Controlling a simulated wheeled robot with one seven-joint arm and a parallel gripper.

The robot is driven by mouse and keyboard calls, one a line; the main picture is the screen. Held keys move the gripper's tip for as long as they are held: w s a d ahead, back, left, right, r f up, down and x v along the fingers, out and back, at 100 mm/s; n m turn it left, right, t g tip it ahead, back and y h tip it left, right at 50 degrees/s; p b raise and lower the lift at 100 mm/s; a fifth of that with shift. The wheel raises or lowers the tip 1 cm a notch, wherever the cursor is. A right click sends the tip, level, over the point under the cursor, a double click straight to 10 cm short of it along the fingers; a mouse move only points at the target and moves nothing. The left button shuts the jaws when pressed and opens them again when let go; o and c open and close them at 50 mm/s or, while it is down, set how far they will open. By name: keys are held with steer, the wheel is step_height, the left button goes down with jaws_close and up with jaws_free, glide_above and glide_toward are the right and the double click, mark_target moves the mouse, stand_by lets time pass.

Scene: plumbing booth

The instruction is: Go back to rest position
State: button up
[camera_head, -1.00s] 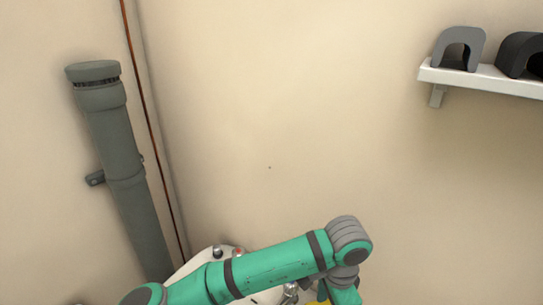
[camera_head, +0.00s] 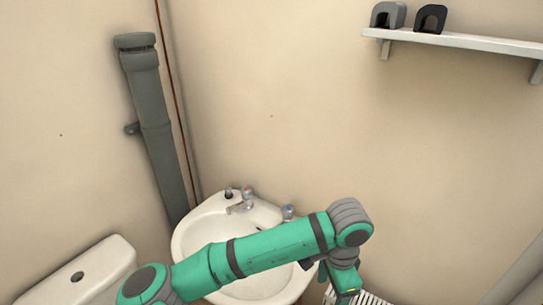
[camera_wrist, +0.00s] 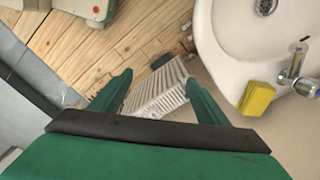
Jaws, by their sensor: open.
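My gripper (camera_wrist: 159,76) is open in the wrist view, with its two green fingers spread apart and nothing between them. In the head view my green arm reaches across the front of the white sink, and the gripper end is partly hidden at the bottom edge. A white slatted thing like a radiator (camera_wrist: 158,95) shows beyond the fingers, below the gripper.
The white sink (camera_head: 190,240) with its tap (camera_head: 247,195) is in the corner. A yellow sponge-like block (camera_wrist: 256,98) is beside the basin. A toilet cistern (camera_head: 85,268) is at lower left. A grey pipe (camera_head: 150,110) runs along the wall. A shelf (camera_head: 470,42) holds two arch-shaped pieces.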

steer(key=s+d+r+h, duration=0.2)
steer(key=d+h, duration=0.6)
steer(key=d, duration=0.9)
steer(key=w+d+r+n+t+h, duration=0.2)
steer(key=d+r+n+t+h, duration=0.3)
steer(key=d+r+n+h, duration=0.15)
steer(key=s+a+f+n+t+y, duration=0.2)
steer(key=a+f+n+t+y, duration=0.2)
steer(key=a+f+n+t, duration=0.45)
steer(key=s+a+f+n+t+y, duration=0.35)
steer(key=a+f, duration=0.25)
steer(key=a, duration=0.5)
steer(key=s+a+f+m+y, duration=0.1)
steer(key=s+a+f+y, duration=0.1)
steer(key=s+a, duration=0.7)
steer(key=s+a+f+m+g+y, duration=0.1)
steer(key=s+a+f+y, duration=0.1)
steer(key=s+a+y, duration=0.3)
steer(key=s+a, duration=0.4)
steer(key=s, duration=0.5)
steer(key=shift+a+f+m+g, duration=0.25)
steer(key=shift+f+m+g, duration=0.05)
steer(key=shift+f+m, duration=0.1)
